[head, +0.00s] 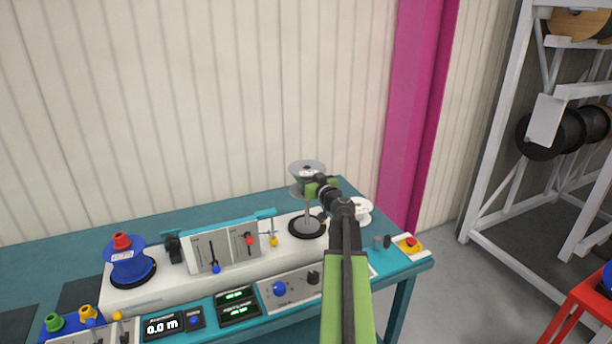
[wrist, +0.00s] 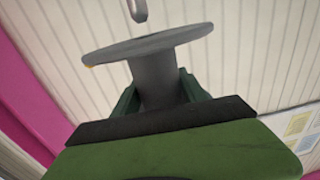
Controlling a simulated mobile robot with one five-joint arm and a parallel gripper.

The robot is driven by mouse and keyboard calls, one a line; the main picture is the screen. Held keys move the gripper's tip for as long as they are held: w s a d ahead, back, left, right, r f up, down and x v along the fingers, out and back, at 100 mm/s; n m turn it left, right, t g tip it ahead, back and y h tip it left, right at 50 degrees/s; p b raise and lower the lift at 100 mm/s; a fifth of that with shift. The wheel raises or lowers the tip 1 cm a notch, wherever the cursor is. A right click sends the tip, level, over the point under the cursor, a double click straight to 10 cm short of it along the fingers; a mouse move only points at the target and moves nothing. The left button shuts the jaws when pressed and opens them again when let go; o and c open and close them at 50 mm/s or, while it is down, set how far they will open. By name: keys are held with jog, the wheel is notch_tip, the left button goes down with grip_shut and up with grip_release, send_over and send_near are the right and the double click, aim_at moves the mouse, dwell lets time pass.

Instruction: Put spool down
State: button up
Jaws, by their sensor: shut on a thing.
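A grey spool (head: 306,168) is up in the air over the right part of the bench, in line with a grey upright post on a black round base (head: 307,227). My gripper (head: 318,188) is shut on the spool from the right. In the wrist view the spool's wide flange (wrist: 150,44) and narrow core (wrist: 158,85) show, with the core between my green fingers. A rounded grey rod end (wrist: 138,10) shows beyond the flange. I cannot tell whether the spool is around the post or only in line above it.
A blue spool (head: 128,265) with a red top stands on another black base at the left. A white spool (head: 359,210) lies right of the post. A lever panel (head: 222,247) and a red stop button (head: 409,243) are on the bench. A reel rack (head: 490,130) stands at right.

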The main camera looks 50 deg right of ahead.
aim_at(306, 166)
notch_tip(306, 166, up, 3)
jog(key=shift+r+p, duration=0.15)
jog(key=shift+p, duration=0.75)
dwell(0.6)
notch_tip(306, 166, down, 18)
jog(key=b, duration=1.8)
jog(key=o, duration=1.6)
jog(key=shift+c, duration=0.2)
jog(key=shift+s+a, duration=0.1)
